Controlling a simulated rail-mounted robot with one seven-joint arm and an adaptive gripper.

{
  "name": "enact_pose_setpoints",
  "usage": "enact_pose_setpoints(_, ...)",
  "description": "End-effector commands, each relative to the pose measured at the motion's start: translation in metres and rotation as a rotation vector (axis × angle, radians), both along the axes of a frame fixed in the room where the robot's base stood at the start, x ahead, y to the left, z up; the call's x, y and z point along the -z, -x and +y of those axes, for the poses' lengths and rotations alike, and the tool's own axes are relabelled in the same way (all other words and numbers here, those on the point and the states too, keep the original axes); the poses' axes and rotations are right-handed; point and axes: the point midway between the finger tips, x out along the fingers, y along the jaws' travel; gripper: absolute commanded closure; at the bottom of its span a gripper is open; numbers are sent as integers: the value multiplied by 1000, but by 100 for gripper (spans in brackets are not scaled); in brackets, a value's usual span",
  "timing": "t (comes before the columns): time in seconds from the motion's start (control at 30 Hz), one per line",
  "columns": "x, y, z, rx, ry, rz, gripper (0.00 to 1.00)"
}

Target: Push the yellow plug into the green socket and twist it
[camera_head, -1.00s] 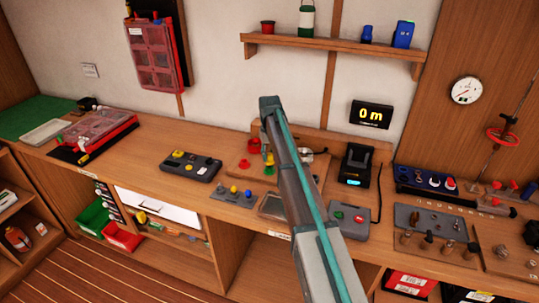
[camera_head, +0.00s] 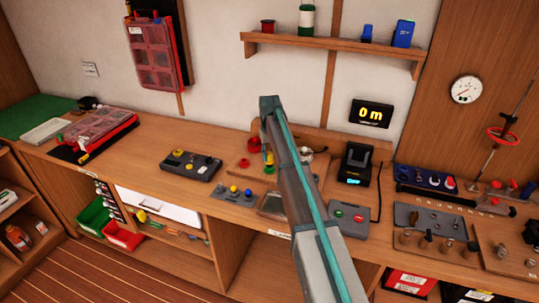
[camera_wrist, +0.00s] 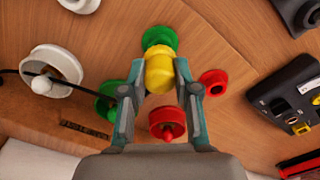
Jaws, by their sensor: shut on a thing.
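In the wrist view my gripper (camera_wrist: 158,92) is shut on the yellow plug (camera_wrist: 159,74), one finger on each side of it. The green socket (camera_wrist: 157,38) is a round green piece directly beyond the plug's end, in line with it. The plug overlaps the socket's near edge in this view. I cannot tell how deep the plug sits or how it is turned. In the head view my arm covers most of the gripper, and a bit of yellow and green shows beside it.
Close to the fingers are a red knob (camera_wrist: 167,120), a red ring (camera_wrist: 213,82) and another green piece (camera_wrist: 108,100). A white round part (camera_wrist: 52,68) with a dark cable is at left. A dark box (camera_wrist: 288,98) is at right. Left of the arm, the bench holds a button box (camera_head: 191,165).

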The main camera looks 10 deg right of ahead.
Motion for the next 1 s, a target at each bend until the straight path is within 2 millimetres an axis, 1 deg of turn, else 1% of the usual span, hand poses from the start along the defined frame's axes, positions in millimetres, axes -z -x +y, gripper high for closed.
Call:
enact_pose_setpoints(0.27, 1, 0, 0, 0, 0, 0, 100)
enact_pose_setpoints(1.0, 13, 0, 0, 0, 0, 0, 100)
